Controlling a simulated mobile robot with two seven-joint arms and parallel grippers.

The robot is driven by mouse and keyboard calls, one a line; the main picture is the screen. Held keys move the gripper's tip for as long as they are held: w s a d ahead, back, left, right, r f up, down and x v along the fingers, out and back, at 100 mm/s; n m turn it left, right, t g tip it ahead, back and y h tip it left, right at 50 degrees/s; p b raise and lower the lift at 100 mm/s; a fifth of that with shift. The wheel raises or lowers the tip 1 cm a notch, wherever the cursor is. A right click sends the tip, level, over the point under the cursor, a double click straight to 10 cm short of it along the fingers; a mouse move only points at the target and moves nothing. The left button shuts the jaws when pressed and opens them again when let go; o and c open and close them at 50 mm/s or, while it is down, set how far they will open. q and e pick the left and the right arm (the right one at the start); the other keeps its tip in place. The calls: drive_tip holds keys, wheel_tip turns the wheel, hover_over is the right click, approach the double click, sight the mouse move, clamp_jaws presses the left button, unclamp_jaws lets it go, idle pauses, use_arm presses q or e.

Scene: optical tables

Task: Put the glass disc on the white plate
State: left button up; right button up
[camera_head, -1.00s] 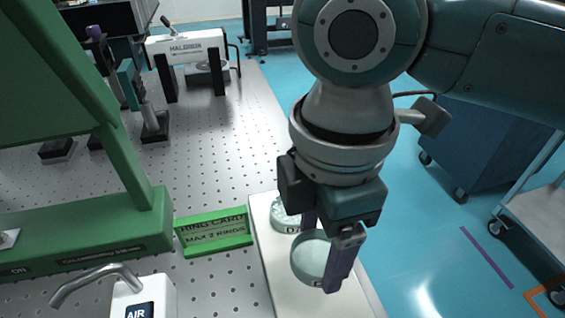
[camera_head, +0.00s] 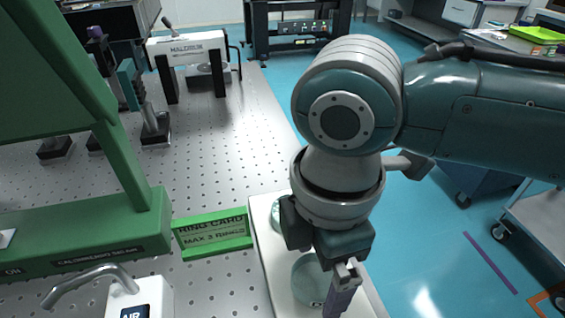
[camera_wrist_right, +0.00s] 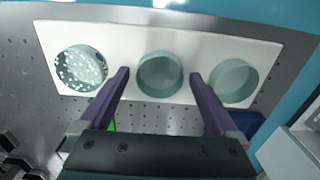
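A long white plate (camera_head: 262,240) lies along the right edge of the optical table. The right wrist view shows the plate (camera_wrist_right: 205,45) bearing three round pieces in a row. The left one is a speckled disc (camera_wrist_right: 80,72); the middle disc (camera_wrist_right: 160,76) and right disc (camera_wrist_right: 233,80) are clear, pale teal glass. My right gripper (camera_wrist_right: 160,82) is open and points down at the middle disc, one finger to each side. I cannot tell whether the fingertips are at its height. In the head view my gripper and wrist partly hide the discs. My left gripper is not in view.
A green ring card stand (camera_head: 215,235) stands just left of the plate. A white box with a bent metal spout (camera_head: 95,275) is at the front left. A large green frame (camera_head: 85,225) fills the left. Perforated tabletop (camera_head: 215,150) is clear behind the card.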

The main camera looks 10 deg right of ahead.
sight(317, 275)
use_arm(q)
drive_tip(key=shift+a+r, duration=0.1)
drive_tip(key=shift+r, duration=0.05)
use_arm(e)
drive_tip(key=shift+r, duration=0.35)
wheel_tip(317, 275, up, 12)
drive_tip(key=p, duration=0.3)
drive_tip(key=s+a+f+m+t+y, duration=0.2)
drive_tip(key=s+a+f+m+y, duration=0.25)
drive_tip(key=m, duration=0.25)
drive_tip(key=s+d+m, duration=0.1)
drive_tip(key=s+d+m+h, duration=0.1)
drive_tip(key=d+m, duration=0.1)
drive_tip(key=s+d+m+t, duration=0.1)
drive_tip(key=d+m, duration=0.1)
drive_tip(key=shift+s+d+f+h, duration=0.2)
drive_tip(key=shift+d+f+h, duration=0.05)
drive_tip(key=shift+f, duration=0.1)
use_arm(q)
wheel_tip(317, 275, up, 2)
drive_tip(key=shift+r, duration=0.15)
use_arm(e)
drive_tip(key=s+d+m+h, duration=0.2)
drive_tip(key=s+d+m, duration=0.2)
drive_tip(key=d, duration=0.4)
drive_tip(key=shift+s+d+f+t+h, duration=0.15)
drive_tip(key=shift+f+t+h, duration=0.15)
drive_tip(key=shift+f+h, duration=0.15)
